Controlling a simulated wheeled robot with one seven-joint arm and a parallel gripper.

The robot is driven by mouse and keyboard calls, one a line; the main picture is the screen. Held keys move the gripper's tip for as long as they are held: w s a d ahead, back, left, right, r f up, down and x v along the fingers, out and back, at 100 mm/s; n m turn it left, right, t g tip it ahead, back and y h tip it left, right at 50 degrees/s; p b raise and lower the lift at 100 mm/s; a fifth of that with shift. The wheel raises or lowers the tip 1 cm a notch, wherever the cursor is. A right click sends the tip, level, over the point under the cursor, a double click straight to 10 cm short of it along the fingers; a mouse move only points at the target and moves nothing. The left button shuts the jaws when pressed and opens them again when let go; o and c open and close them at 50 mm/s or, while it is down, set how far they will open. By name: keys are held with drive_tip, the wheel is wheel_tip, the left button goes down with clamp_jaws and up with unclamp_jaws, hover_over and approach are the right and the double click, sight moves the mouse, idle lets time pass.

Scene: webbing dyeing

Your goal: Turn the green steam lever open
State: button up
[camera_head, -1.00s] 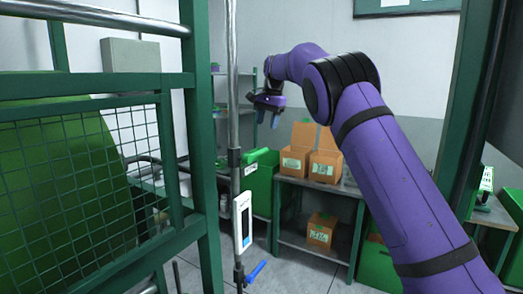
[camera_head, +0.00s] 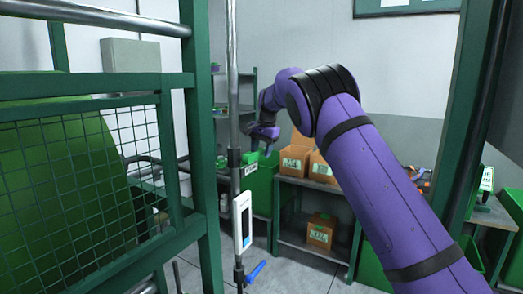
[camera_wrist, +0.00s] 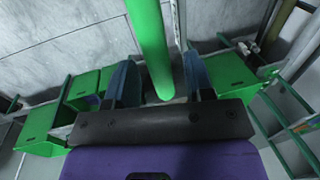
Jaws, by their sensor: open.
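The green steam lever (camera_head: 250,157) sticks out to the right from the vertical pipe (camera_head: 233,70), above a small white label. My gripper (camera_head: 262,146) is just above and around its outer end in the head view, pointing down. In the wrist view, the lever (camera_wrist: 150,45) is a long green bar running in between the two blue fingers of my gripper (camera_wrist: 160,80). The fingers stand apart with a gap on both sides of the bar, so it is not clamped. The lever's outer end is partly hidden by my gripper.
A blue lever (camera_head: 256,271) sits lower on the same pipe, below a white gauge panel (camera_head: 242,222). A green mesh guard (camera_head: 90,170) stands at left. A grey table (camera_head: 318,186) with cardboard boxes (camera_head: 293,158) and a green bin (camera_head: 262,185) are behind.

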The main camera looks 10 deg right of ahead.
clamp_jaws()
drive_tip(key=shift+r, duration=0.1)
drive_tip(key=shift+s+a+r+t+h, duration=0.15)
drive_tip(key=shift+r+t+h, duration=0.3)
drive_tip(key=shift+r, duration=0.05)
drive_tip(key=shift+s+a+r+t+h, duration=0.1)
drive_tip(key=shift+a+r+t+h, duration=0.05)
drive_tip(key=shift+r+t+h, duration=0.3)
drive_tip(key=shift+s+a+r+n+t+h, duration=0.15)
drive_tip(key=shift+s+a+r+t+h, duration=0.1)
drive_tip(key=shift+r+t+h, duration=0.35)
drive_tip(key=shift+s+a+r+n+t+h, duration=0.2)
drive_tip(key=shift+r+t+h, duration=0.25)
drive_tip(key=shift+t+h, duration=0.15)
unclamp_jaws()
